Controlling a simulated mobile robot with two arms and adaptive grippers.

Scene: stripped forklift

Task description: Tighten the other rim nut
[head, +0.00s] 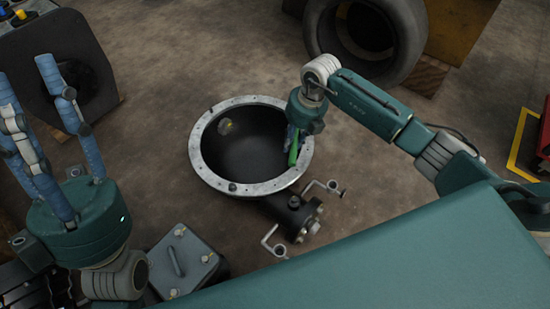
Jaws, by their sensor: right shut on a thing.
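The round drum (245,150) has a light metal rim (197,150) with small holes around it and a dark inside. A dark nut (232,187) sits on the near-left part of the rim. My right gripper (294,138) points down at the right side of the rim, shut on a green tool (293,156). The tool's lower end is at the rim's inner right edge; I cannot tell whether it touches a nut there. My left gripper (28,105) is raised at the left, its blue fingers spread and empty, away from the drum.
A black pipe fitting with bolts (295,215) joins the drum's near-right side. A grey metal box (185,260) stands at the near left. A tyre (365,35) lies behind, a dark housing (60,65) at the far left. Brown floor left of the drum is clear.

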